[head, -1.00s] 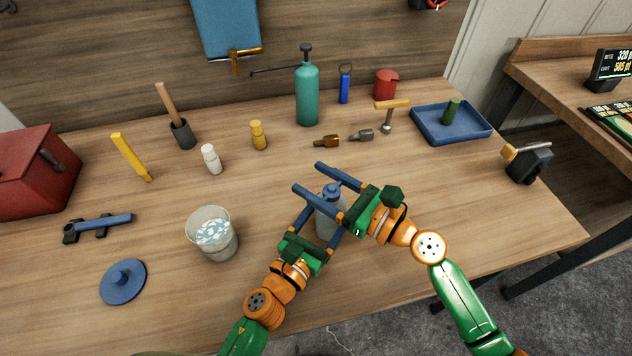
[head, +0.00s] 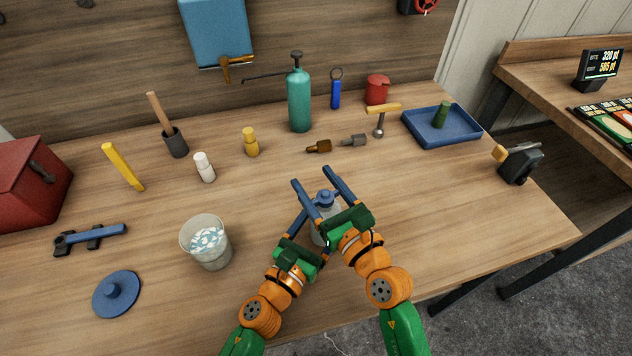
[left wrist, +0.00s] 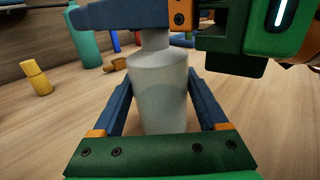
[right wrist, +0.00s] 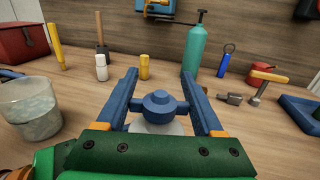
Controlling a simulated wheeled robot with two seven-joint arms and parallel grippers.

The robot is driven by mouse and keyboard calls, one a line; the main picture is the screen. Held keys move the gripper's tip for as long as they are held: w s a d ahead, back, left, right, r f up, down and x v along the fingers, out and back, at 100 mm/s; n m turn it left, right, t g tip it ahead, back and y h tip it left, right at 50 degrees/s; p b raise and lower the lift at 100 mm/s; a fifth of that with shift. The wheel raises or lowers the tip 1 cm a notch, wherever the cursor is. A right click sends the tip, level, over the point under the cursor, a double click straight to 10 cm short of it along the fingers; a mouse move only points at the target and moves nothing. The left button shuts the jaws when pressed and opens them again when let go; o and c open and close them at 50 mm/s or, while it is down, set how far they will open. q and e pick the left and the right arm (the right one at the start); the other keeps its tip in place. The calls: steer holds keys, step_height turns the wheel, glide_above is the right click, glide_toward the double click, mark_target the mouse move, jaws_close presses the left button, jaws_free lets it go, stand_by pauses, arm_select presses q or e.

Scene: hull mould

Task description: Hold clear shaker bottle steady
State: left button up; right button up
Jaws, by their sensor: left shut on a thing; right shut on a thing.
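The clear shaker bottle (left wrist: 158,95) stands upright on the wooden table, greyish and translucent, with a blue cap (head: 325,197). My left gripper (head: 312,213) is shut on the bottle's body, one finger on each side in the left wrist view. My right gripper (head: 325,188) is above it, with its fingers on both sides of the blue cap (right wrist: 160,103), shut on the cap. My right gripper hides the bottle's top in the left wrist view. In the head view the grippers hide much of the bottle's body.
A clear tub (head: 206,242) with pale pieces stands left of the bottle. A blue round lid (head: 116,293) lies further left. A teal spray bottle (head: 299,100), small bottles and tools stand behind.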

steer(key=o, duration=1.4)
steer(key=v, duration=1.2)
